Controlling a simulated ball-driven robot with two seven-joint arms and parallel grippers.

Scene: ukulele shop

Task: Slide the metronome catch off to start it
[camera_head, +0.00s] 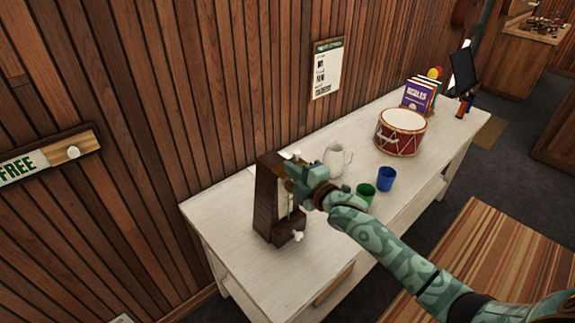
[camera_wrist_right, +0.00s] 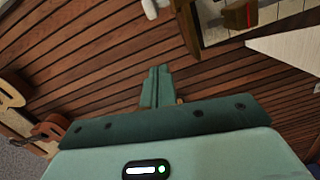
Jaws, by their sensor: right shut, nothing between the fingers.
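The metronome (camera_head: 266,206) is a dark brown wooden tapered case standing upright near the left end of the white table, in the head view. A small pale knob (camera_head: 298,236) sticks out low on its right side. My right gripper (camera_head: 291,168) is at the upper right of the metronome, covering part of its front; I cannot tell whether it touches. The catch cannot be made out, and that part of the metronome is partly hidden by the gripper. In the wrist view the right fingers (camera_wrist_right: 157,86) are together and empty. My left gripper is not in view.
The white table (camera_head: 240,285) has bare room at its front left. Right of the gripper stand a white pitcher (camera_head: 337,159), a green cup (camera_head: 366,193), a blue cup (camera_head: 386,179) and a red drum (camera_head: 400,137). The plank wall (camera_head: 225,90) runs close behind.

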